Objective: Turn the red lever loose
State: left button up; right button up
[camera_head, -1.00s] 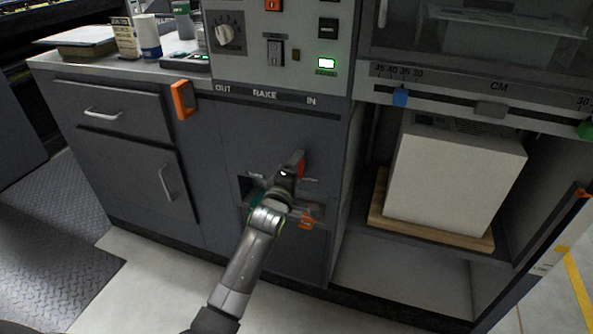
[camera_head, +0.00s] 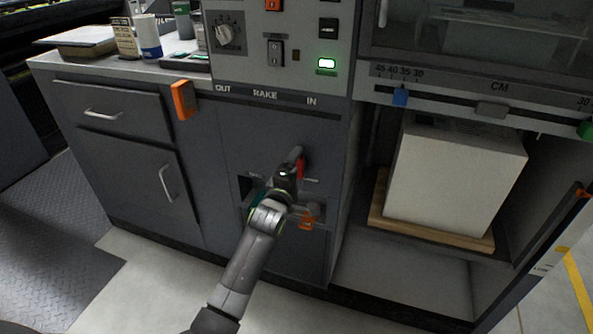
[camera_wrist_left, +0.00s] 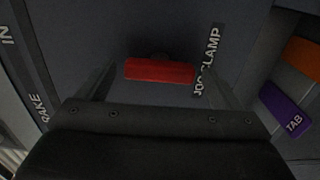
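The red lever (camera_head: 300,168) is on the lower front of the grey machine panel, partly hidden by my left gripper (camera_head: 291,160). In the left wrist view the red lever (camera_wrist_left: 160,70) lies as a bar across the gap between the fingertips of my left gripper (camera_wrist_left: 160,76), beside a label reading "JOG CLAMP". The fingers stand wide apart, one near each end of the bar. Whether they touch it cannot be told. My right gripper is not in view.
An orange part (camera_head: 306,221) sits just below right of the gripper; a purple TAB label (camera_wrist_left: 284,108) is near it in the wrist view. An orange handle (camera_head: 183,100) sticks out at left. A white paper stack (camera_head: 455,180) stands in the right bay.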

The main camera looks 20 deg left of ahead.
pick_arm(q)
jog(key=s+p, duration=0.2)
jog(key=s, duration=1.5)
jog(key=shift+s+a, duration=0.2)
jog(key=shift+a, duration=0.1)
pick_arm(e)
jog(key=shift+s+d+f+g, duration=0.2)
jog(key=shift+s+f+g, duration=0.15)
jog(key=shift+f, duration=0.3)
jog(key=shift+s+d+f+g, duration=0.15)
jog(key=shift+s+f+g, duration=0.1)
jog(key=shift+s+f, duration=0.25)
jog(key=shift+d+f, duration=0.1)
